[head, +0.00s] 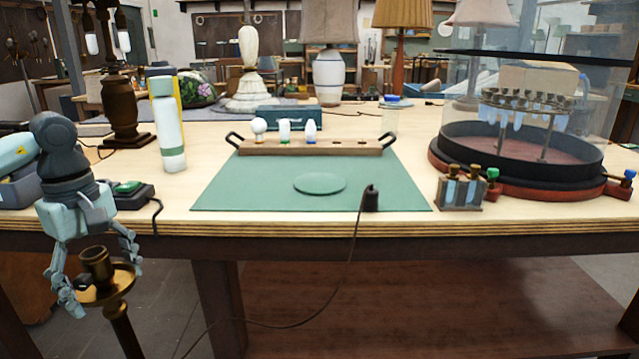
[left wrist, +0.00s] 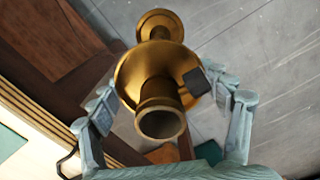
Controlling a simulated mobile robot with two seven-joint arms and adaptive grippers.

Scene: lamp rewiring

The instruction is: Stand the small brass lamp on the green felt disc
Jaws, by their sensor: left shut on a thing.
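The small brass lamp (head: 97,268) is in my left gripper (head: 101,284), in front of the table's front edge at the left and lower than the table top. It leans, with its socket up and its stem running down out of the picture. In the left wrist view, the lamp (left wrist: 160,105) shows its open socket, round brass dish and far foot, with the fingers of my left gripper (left wrist: 160,95) on either side. The green felt disc (head: 320,183) lies bare on the green mat (head: 225,190), right of and beyond the gripper. My right gripper is not in view.
A wooden bulb rack (head: 335,148) stands behind the disc. A black cord end (head: 370,199) sits on the mat at right, its cord hanging over the edge. A white-green bottle (head: 168,130), dark lamp base (head: 121,100) and black switch box (head: 130,195) stand left.

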